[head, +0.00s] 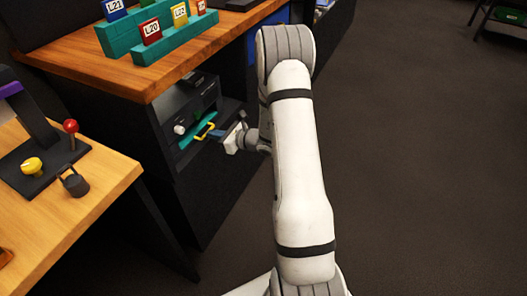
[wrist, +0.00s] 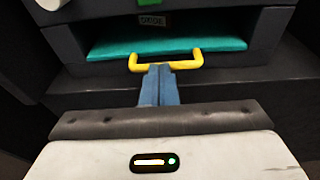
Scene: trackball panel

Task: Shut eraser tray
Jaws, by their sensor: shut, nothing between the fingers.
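The eraser tray (wrist: 110,50) is a teal tray in a dark grey housing, with a yellow bar handle (wrist: 190,60) at its front. It also shows in the head view (head: 197,133), left of my arm, with its yellow handle (head: 205,130). The tray's teal surface shows in the housing's opening; I cannot tell exactly how far out it sits. My gripper (wrist: 158,72) has its blue fingers shut and empty, with the tips at the middle of the yellow handle. I cannot tell whether they touch it. In the head view my gripper (head: 213,133) points left at the handle.
The dark housing (head: 190,95) with a white knob (head: 179,129) sits in a black cabinet under a wooden top (head: 110,72) bearing teal racks with lettered cards. A wooden table (head: 95,190) with a red-ball lever and yellow knob stands at left.

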